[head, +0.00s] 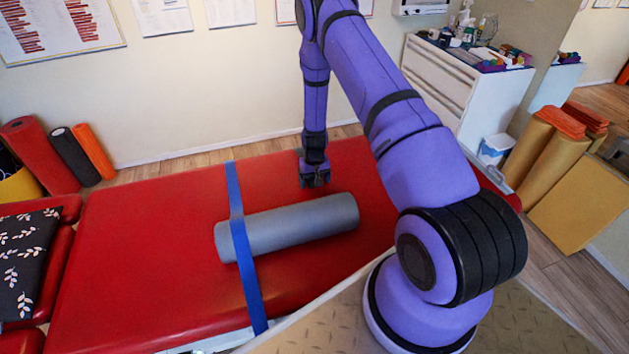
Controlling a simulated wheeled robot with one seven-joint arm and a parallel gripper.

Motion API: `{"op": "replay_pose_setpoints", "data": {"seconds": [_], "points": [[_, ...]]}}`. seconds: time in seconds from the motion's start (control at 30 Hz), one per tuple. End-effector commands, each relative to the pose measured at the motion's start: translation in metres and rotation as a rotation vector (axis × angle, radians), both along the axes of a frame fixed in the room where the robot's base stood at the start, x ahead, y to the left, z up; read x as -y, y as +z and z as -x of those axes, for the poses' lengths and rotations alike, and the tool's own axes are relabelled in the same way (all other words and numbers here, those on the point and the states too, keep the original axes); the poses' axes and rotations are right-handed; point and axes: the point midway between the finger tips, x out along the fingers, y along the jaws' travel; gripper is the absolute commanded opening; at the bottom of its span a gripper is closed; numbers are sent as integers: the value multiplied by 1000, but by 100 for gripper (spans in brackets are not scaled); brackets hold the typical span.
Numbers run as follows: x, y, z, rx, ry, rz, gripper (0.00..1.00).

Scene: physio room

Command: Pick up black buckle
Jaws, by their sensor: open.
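I cannot make out a black buckle in the head view; it may be hidden or too small to tell from my dark gripper. My gripper (315,183) points down over the red treatment table (130,250), just behind the right half of a grey foam roller (300,224). Its jaws are open, but the small gap between them is hard to see. A blue strap (246,260) runs across the table and over the left end of the roller.
A black cushion with white leaves (25,262) lies at the left. A white cabinet (465,85) with bottles and small items stands at the back right. Yellow rolls (550,150) stand at the right. The table's left part is clear.

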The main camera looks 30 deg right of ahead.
Motion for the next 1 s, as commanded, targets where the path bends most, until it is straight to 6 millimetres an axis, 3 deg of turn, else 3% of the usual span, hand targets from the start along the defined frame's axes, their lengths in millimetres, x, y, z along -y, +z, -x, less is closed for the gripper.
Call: {"op": "replay_pose_setpoints", "data": {"seconds": [0.17,0.4,0.77,1.0], "points": [[0,0,0,0,0,0,83],[0,0,0,0,0,0,30],[0,7,0,0,0,0,30],[0,46,-1,2,1,1,30]]}}
